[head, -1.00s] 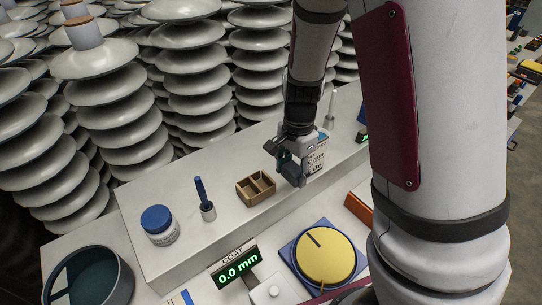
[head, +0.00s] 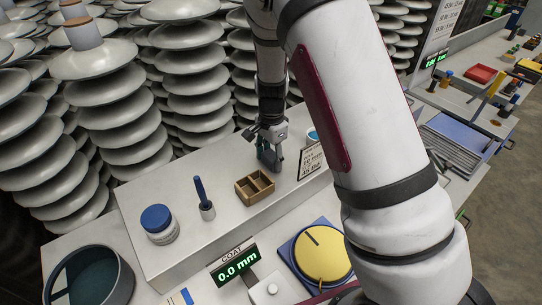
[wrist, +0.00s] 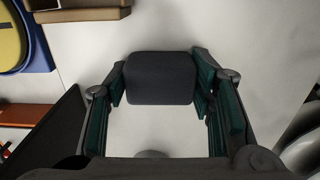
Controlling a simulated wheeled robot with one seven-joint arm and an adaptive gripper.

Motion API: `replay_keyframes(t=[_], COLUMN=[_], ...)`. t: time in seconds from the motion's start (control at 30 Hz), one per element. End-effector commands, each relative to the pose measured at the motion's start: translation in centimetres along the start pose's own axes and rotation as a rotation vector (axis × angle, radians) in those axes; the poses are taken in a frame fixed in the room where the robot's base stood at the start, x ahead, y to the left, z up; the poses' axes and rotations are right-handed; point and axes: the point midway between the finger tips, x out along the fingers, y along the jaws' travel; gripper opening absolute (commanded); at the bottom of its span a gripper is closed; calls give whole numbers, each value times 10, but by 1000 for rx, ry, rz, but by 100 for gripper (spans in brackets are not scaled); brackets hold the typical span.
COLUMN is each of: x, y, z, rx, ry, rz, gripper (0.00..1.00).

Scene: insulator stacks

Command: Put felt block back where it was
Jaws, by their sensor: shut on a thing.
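The felt block (wrist: 160,78) is a dark grey, rounded block between the green-padded fingers in the wrist view. My gripper (wrist: 160,85) is shut on it, with a pad at each side. In the head view my gripper (head: 270,158) is low over the white raised shelf, just behind and right of a small wooden two-compartment box (head: 254,187). The block is hard to make out from the fingers there, and I cannot tell whether it touches the shelf. Both compartments of the box look empty.
A lettered sign (head: 311,160) stands close right of my gripper. A blue-handled tool in a holder (head: 204,200) and a blue-lidded jar (head: 159,224) stand left of the box. A yellow disc (head: 322,255) and a display (head: 235,266) sit in front, lower down.

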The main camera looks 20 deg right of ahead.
Motion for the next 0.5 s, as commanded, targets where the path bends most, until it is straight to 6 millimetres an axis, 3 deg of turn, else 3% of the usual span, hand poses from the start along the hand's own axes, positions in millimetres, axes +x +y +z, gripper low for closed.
replay_keyframes(t=[0.27, 0.3, 0.33, 0.37, 0.5], x=[2, 2, 2, 2, 2], y=[0, 0, 0, 0, 0], z=[0, 0, 0, 0, 0], rx=[1, 1, 1, 1, 0], ry=[0, 0, 0, 0, 0], rz=[0, -1, -1, -1, -1], gripper=[27, 58, 65, 69, 69])
